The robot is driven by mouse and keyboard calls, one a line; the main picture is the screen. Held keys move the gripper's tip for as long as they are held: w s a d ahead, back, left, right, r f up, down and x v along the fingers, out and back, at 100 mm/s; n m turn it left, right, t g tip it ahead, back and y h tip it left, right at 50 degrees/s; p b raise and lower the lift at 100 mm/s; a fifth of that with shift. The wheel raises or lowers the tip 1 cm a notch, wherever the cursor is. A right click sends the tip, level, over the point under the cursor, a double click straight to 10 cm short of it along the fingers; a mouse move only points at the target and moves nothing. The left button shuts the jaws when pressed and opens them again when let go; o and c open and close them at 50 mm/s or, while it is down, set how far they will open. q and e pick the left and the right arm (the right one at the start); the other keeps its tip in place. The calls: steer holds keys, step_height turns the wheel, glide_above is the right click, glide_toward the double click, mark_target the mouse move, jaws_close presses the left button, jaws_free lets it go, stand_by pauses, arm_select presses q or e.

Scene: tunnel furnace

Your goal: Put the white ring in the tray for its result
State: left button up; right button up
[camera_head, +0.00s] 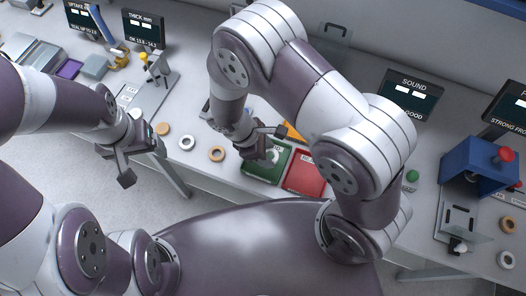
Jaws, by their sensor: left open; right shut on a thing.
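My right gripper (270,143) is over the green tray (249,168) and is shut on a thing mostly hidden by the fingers. A pale curved piece (274,156), seemingly a white ring, shows just below the fingers, against the tray. I cannot tell whether it touches the tray floor. The red tray (305,174) is to the right of the green one, and a little of an orange tray (292,131) shows behind. My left gripper (142,165) is open and empty in front of the table edge. Another white ring (187,143) lies on the table left of the trays.
A tan ring (162,128) and an orange-brown ring (217,154) lie near the front edge. A screen (408,95) reads SOUND, GOOD. A blue press-like device (480,165) with a red knob stands at right. My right arm hides the middle table.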

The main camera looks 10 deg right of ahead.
steer(key=shift+w+a+f, duration=0.25)
steer(key=shift+w+f, duration=0.3)
steer(key=shift+w, duration=0.35)
step_height(320, 180, down, 4)
steer(key=shift+r+p, duration=0.15)
steer(key=shift+p, duration=0.35)
steer(key=shift+w+f, duration=0.1)
steer(key=shift+f, duration=0.25)
steer(key=o, duration=1)
steer(key=shift+o, duration=0.2)
steer(key=shift+r, duration=0.3)
steer(key=s+b+v, duration=0.1)
steer(key=b+v, duration=0.1)
steer(key=v, duration=0.9)
steer(key=s+d+r+m+t+y, duration=0.1)
steer(key=d+r+m+y, duration=0.1)
steer(key=d+r+m, duration=0.2)
steer(key=s+d+r+m+t+y, duration=0.1)
steer(key=d+r+m, duration=0.4)
steer(key=d+m, duration=0.5)
steer(key=shift+s+m+y, duration=0.7)
steer(key=shift+y, duration=0.2)
